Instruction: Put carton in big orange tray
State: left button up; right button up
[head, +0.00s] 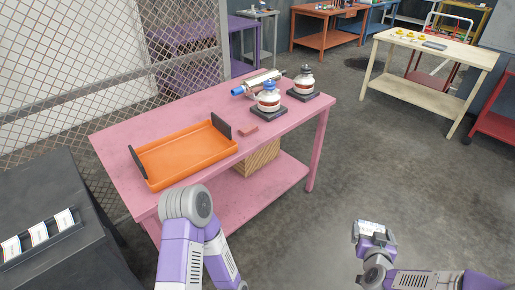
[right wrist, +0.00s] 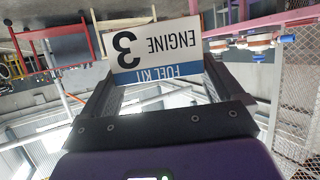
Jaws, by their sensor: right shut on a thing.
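The carton (head: 370,227) is white with a blue band. In the right wrist view the carton (right wrist: 155,45) reads "ENGINE 3" and "FUEL KIT", upside down. My right gripper (head: 372,236) is shut on it and holds it over the open floor, right of the pink table; its fingers also show in the right wrist view (right wrist: 157,88). The big orange tray (head: 187,158) lies on the left part of the table, empty, with dark upright plates at two ends. My left arm comes in at the bottom before the table; its gripper does not show.
A wooden crate (head: 257,160) stands on the lower shelf.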

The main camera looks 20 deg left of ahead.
aim_at(204, 150)
jog(key=u, duration=1.8)
